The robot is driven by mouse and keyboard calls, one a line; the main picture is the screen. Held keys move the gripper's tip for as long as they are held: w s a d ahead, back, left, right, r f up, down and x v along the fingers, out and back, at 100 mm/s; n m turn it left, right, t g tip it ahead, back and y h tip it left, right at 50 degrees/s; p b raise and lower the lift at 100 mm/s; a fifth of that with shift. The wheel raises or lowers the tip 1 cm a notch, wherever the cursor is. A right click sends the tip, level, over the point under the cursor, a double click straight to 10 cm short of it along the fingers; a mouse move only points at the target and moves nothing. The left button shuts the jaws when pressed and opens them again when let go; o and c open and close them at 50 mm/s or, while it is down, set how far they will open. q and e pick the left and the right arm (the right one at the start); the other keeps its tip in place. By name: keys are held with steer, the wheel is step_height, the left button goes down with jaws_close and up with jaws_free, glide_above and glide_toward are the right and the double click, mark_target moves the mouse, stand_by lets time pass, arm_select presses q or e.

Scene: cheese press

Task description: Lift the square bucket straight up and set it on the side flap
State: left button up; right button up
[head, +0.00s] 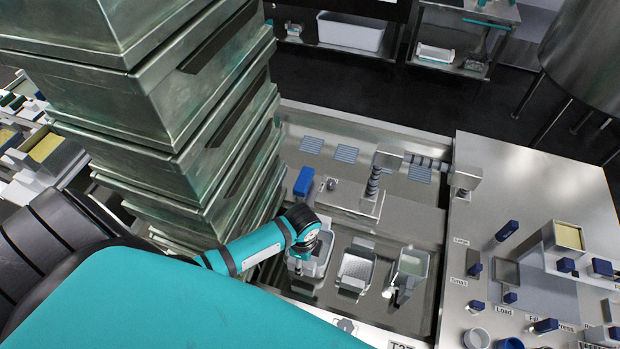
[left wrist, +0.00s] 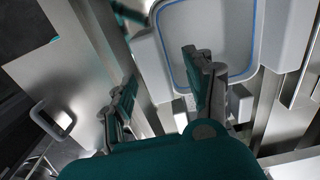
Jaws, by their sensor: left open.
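The square bucket (left wrist: 205,40) is light grey with a blue line inside its rim, in the upper middle of the left wrist view. In the head view a grey bucket (head: 312,266) sits in the metal basin under my left gripper, partly covered by it. My left gripper (left wrist: 162,72) is open, its fingers apart. One finger shows in front of the bucket and the other to its left; I cannot tell whether either touches it. A flat metal panel (left wrist: 60,75) is at the left of the wrist view; I cannot tell whether it is the side flap.
A perforated container (head: 357,265) and another bucket (head: 412,264) sit to the right in the basin. A jointed pipe (head: 385,165) rises behind. A labelled worktop (head: 520,180) holds blue-handled parts.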

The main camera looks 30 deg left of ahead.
arm_select(q)
steer(key=f, duration=0.4)
steer(key=shift+s+a, duration=0.2)
steer(key=shift+s, duration=0.1)
steer(key=shift+f, duration=0.35)
jaws_close()
arm_select(e)
steer(key=shift+s+d+r, duration=0.15)
steer(key=shift+s+r, duration=0.05)
steer(key=shift+s, duration=0.4)
